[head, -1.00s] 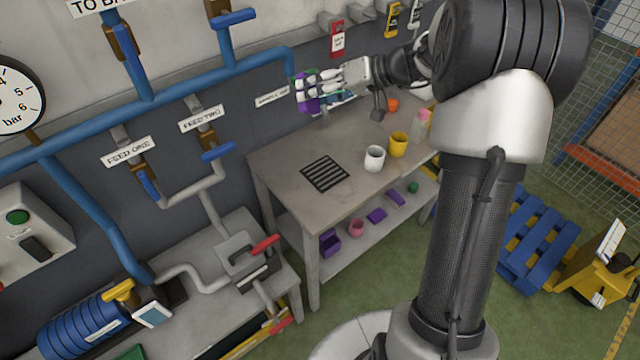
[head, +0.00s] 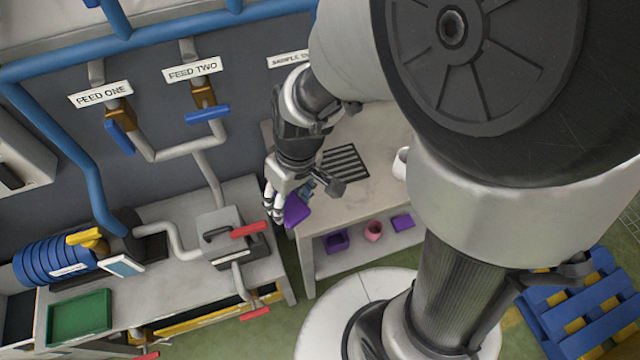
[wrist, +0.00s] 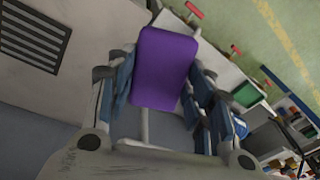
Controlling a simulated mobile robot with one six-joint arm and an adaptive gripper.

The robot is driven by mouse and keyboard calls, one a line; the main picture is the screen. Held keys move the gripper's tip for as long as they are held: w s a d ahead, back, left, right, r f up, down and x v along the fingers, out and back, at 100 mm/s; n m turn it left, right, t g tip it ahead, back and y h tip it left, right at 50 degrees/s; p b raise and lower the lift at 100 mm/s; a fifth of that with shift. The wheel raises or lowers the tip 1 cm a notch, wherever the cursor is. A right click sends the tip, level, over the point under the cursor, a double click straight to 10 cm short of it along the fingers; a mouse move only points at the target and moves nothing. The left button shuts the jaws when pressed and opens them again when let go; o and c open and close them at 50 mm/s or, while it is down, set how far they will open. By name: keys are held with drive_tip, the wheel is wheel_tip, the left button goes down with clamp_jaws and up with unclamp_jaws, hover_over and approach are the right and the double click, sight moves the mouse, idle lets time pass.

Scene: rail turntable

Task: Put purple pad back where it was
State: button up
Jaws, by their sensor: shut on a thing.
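The purple pad (head: 297,212) is held in my gripper (head: 283,203), by the left front corner of the sample table in the head view. In the wrist view the pad (wrist: 165,68) is a flat, rounded rectangle between the fingers of my gripper (wrist: 160,85), which are shut on it. The pad is above the floor and looks tilted in the head view. Below it and to the right, the table's lower shelf (head: 345,262) holds a purple bin (head: 337,241), a pink cup (head: 373,230) and another flat purple piece (head: 402,222). My arm hides the shelf's right part.
The sample table (head: 375,190) bears a black slotted grille (head: 343,165) and a white mug (head: 400,165), partly hidden. To the left is a bench with a red-handled valve (head: 247,231) and a green tray (head: 80,316). A narrow gap separates bench and table.

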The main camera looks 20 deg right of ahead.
sight(317, 210)
drive_tip(key=w+d+r+m+h, duration=0.2)
drive_tip(key=w+d+r+m, duration=0.25)
drive_tip(key=d, duration=0.35)
drive_tip(key=shift+g, duration=0.4)
drive_tip(key=f+b, duration=0.3)
drive_tip(key=f, duration=0.6)
drive_tip(key=f+b, duration=0.4)
drive_tip(key=f, duration=0.6)
drive_tip(key=shift+w+a, duration=0.1)
drive_tip(key=shift+a, duration=0.1)
drive_tip(key=shift+r, duration=0.15)
drive_tip(key=o, duration=0.9)
drive_tip(key=shift+o, duration=0.2)
